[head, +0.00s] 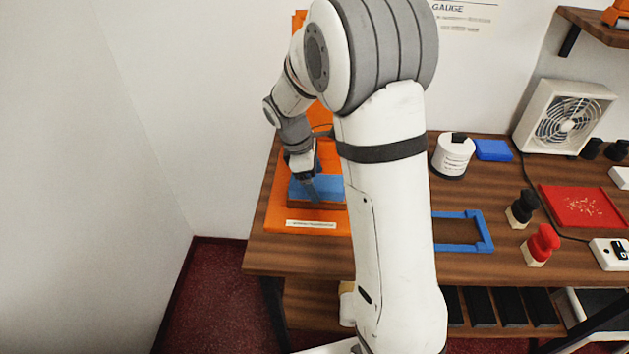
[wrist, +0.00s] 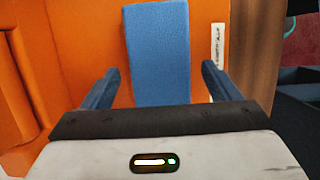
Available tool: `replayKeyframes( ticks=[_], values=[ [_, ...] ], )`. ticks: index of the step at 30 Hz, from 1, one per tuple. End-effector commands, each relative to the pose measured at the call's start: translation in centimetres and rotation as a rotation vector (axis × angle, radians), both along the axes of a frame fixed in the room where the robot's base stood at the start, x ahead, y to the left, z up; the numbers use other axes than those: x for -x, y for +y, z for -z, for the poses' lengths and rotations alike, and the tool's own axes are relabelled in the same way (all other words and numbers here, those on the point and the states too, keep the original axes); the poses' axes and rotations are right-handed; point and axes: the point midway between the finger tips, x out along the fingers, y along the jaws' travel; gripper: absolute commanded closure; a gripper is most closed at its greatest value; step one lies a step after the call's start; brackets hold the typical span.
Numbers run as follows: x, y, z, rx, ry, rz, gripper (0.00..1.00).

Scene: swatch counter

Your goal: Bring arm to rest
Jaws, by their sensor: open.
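My arm reaches up and over the left end of the wooden counter (head: 470,265) in the head view. My gripper (head: 310,180) points down above a blue block (head: 325,187), which sits on an orange stand (head: 290,212) with a white label strip. In the wrist view my gripper (wrist: 157,85) is open, its two fingers apart on either side of the blue block (wrist: 160,50). I see orange gaps between the block and the fingers. My arm hides part of the stand and block in the head view.
A blue frame (head: 485,232), black stamp (head: 523,207), red stamp (head: 541,244) and red tray (head: 583,206) lie to the right. A white canister (head: 453,156), blue pad (head: 493,150) and fan (head: 566,117) stand behind. A wall closes off the left; floor shows front left.

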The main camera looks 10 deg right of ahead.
Motion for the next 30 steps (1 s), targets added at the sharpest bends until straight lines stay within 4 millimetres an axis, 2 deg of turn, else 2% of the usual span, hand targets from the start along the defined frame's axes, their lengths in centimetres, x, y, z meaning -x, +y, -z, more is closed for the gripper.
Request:
replayKeyframes(
  ticks=[3,9,13,20,23,30],
  values=[
    [-0.3,0.7,-2.1,-0.001,-0.005,-0.001,0.17],
    [-0.6,1.5,-5.1,-0.001,-0.003,-0.001,0.17],
    [-0.7,1.8,-6.0,-0.001,-0.001,-0.001,0.17],
    [-0.6,1.8,-6.4,-0.002,-0.005,0.007,0.17],
    [1.2,1.4,-7.8,-0.022,-0.054,0.099,0.17],
    [8.4,0.2,-11.3,-0.116,-0.228,0.483,0.17]
  ],
)
